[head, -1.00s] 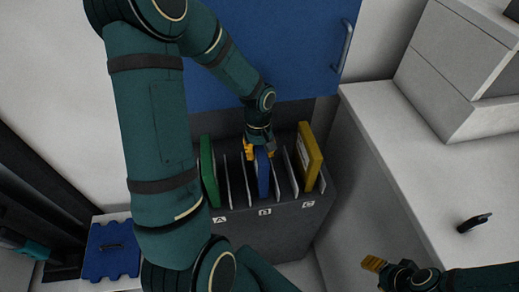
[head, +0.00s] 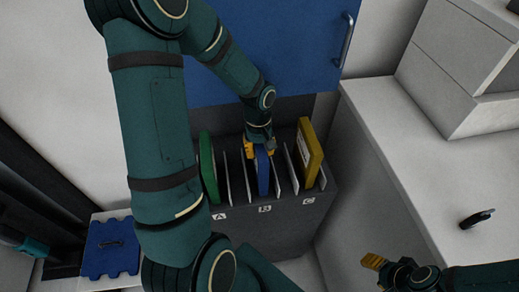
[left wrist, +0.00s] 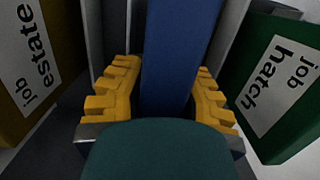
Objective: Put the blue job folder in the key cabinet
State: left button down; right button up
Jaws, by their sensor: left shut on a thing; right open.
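The blue job folder (head: 263,173) stands upright in the middle part of a dark grey rack (head: 262,232), near label B. My left gripper (head: 259,150) is at its top edge, shut on it. In the left wrist view the blue folder (left wrist: 176,55) runs between the yellow fingers of my left gripper (left wrist: 160,95). A blue panel with a metal handle (head: 265,45), seemingly the key cabinet's door, is behind the rack; its inside is not visible. My right gripper (head: 378,264) is open and empty at the lower right, apart from everything.
A green folder (head: 207,168), marked "job hatch", and a yellow folder (head: 309,152), marked "job estate", flank the blue one, with grey dividers between. A white counter (head: 425,160) is at right with a black handle-like object (head: 477,218). A blue notched piece (head: 111,248) lies lower left.

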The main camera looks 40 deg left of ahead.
pick_arm(q)
jog(key=shift+f, duration=0.15)
jog(key=c, duration=0.8)
grip_release()
jog(key=shift+o, duration=0.2)
jog(key=r, duration=0.8)
jog(key=w+a+r, duration=0.1)
jog(key=r, duration=0.3)
jog(key=shift+s, duration=0.1)
